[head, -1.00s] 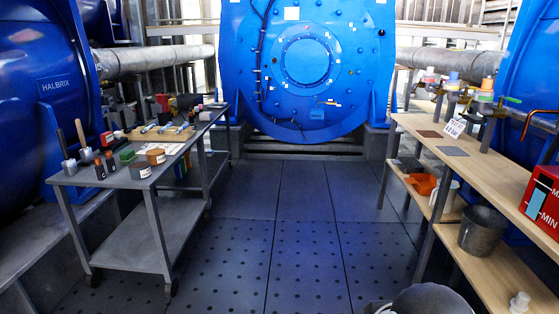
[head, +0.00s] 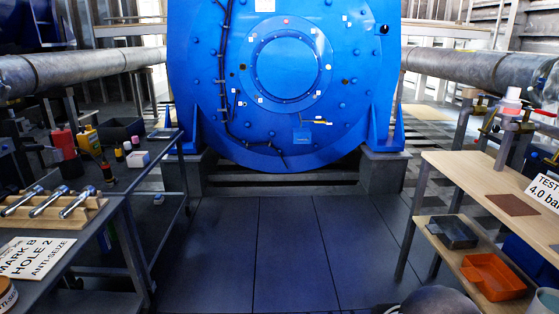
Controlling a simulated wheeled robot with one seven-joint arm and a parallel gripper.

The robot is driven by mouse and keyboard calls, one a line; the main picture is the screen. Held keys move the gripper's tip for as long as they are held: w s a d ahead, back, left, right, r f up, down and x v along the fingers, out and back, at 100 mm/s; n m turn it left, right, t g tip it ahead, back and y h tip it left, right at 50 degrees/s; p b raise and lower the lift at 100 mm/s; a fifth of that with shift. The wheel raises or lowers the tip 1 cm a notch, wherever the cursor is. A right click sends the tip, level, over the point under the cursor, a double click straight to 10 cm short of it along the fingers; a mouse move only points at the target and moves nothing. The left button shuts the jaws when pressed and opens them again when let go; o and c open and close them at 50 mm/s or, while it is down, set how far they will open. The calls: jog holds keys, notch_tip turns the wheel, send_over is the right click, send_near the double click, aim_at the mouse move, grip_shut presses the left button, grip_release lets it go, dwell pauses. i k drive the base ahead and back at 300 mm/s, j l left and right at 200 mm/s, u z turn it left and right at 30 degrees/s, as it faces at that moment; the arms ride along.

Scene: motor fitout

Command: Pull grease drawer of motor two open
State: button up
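A large blue round motor (head: 215,110) stands straight ahead at the end of the aisle. No number that marks it as motor two is legible. Low on the right of its face is a small blue square panel (head: 303,137) with a yellowish handle-like bar (head: 319,122) beside it. This may be the grease drawer, but it is too small to tell, and I cannot see whether it is open.
A dark tool cart (head: 165,140) stands along the left with tools on top. A wooden bench (head: 475,170) with a lower shelf stands on the right, an orange tray (head: 493,277) on that shelf. The dark floor (head: 285,250) between them is clear up to the motor's base.

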aim_at(299, 137)
jog(key=i+u, duration=0.1)
jog(key=i, duration=0.45)
jog(key=i+l+u, duration=0.1)
jog(key=i, duration=0.45)
jog(key=i+l, duration=0.15)
jog(key=i, duration=0.45)
jog(key=i+l+u, duration=0.15)
jog(key=i, duration=0.4)
jog(key=i+l+u, duration=0.35)
jog(key=i+l, duration=0.15)
jog(key=i+l+u, duration=0.35)
jog(key=l, duration=0.35)
jog(key=i+l+u, duration=0.35)
jog(key=l, duration=0.4)
jog(key=i+l+u, duration=0.2)
jog(key=l, duration=0.65)
jog(key=i+u, duration=0.05)
